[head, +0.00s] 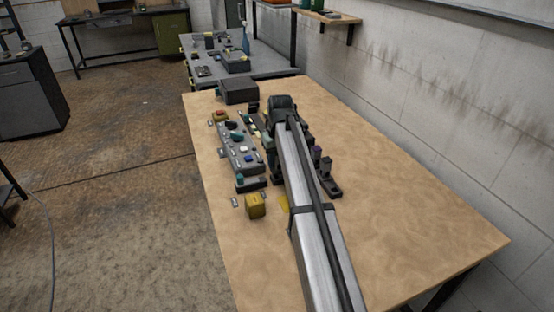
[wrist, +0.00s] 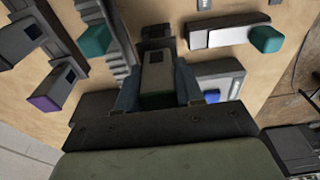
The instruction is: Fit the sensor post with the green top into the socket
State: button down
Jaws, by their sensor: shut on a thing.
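My gripper (wrist: 158,86) is shut on a grey post (wrist: 157,74) with a dark square window; the blue-grey fingers press its two sides. A dull grey-green band shows at the post's near end, which fits the green-topped sensor post. The post's lower end is hidden, so I cannot tell whether it touches anything. A dark block (wrist: 155,33) lies just beyond it. I cannot pick out the socket with certainty.
A grey panel (head: 238,150) and a yellow block (head: 255,206) lie left of my arm. The table's right side (head: 410,200) is clear.

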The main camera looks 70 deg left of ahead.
jog(key=shift+f, duration=1.4)
dwell(1.1)
jog(key=c, duration=0.6)
grip_release()
jog(key=shift+c, duration=0.2)
jog(key=shift+o, duration=0.5)
jog(key=o, duration=0.4)
jog(key=shift+r, duration=0.1)
jog(key=shift+r, duration=3.4)
